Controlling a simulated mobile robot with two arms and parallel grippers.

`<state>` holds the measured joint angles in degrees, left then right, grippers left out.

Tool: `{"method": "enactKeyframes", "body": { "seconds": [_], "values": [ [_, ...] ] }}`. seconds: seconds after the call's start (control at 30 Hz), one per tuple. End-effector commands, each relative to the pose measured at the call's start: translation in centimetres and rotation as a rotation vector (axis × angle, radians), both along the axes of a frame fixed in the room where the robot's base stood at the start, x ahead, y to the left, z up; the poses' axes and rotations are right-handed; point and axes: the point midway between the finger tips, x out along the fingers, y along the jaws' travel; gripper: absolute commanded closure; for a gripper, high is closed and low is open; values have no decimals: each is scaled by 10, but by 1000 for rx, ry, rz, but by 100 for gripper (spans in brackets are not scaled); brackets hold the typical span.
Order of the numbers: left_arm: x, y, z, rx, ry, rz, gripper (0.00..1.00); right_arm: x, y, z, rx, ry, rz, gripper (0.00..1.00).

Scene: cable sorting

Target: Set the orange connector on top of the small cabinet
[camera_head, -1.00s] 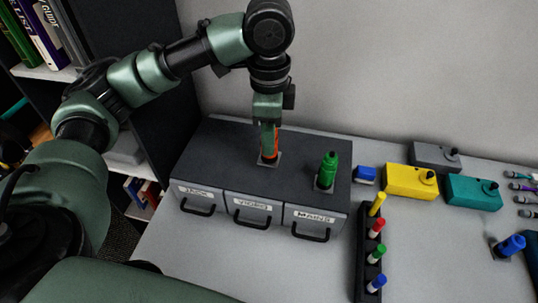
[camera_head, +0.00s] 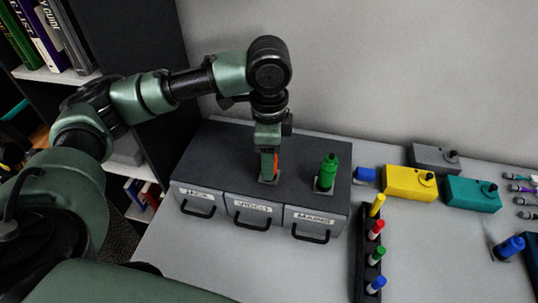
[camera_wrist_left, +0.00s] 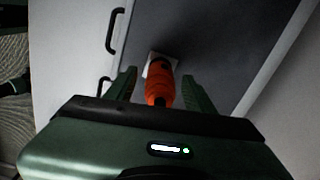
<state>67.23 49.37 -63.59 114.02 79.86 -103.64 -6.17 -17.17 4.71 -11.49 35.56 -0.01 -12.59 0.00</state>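The orange connector (camera_head: 276,163) stands on its pale square base on the dark top of the small cabinet (camera_head: 225,150), near its middle. In the left wrist view the orange connector (camera_wrist_left: 160,82) is between the two fingers of my left gripper (camera_wrist_left: 160,92), with a narrow gap on each side. My left gripper (camera_head: 268,166) points down over the cabinet, open around the connector, and partly hides it in the head view. The cabinet's top also shows in the left wrist view (camera_wrist_left: 215,40). My right gripper is not in view.
A green connector (camera_head: 328,172) stands on the cabinet's right part. Right of it are a blue block (camera_head: 365,175), yellow box (camera_head: 408,182), teal box (camera_head: 473,193) and grey box (camera_head: 432,156). A black marker rack (camera_head: 366,255) stands in front. A blue connector (camera_head: 510,247) is at far right.

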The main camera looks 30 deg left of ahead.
Motion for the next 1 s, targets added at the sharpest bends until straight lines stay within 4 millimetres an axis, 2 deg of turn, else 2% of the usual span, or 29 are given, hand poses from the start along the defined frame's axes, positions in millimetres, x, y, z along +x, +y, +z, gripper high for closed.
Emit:
{"method": "enactKeyframes", "body": {
  "seconds": [0.27, 0.37, 0.47, 0.8, 1.0],
  "values": [
    [0, 0, 1, 0, 0, 0, 47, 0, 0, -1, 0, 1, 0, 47],
    [0, 0, 7, -1, -1, 0, 47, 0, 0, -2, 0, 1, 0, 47],
    [1, 0, 21, -1, -4, 0, 47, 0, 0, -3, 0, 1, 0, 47],
    [1, 0, 94, -1, -4, 1, 47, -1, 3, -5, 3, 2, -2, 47],
    [1, 0, 119, 0, -1, 1, 47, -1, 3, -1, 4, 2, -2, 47]
  ]
}}
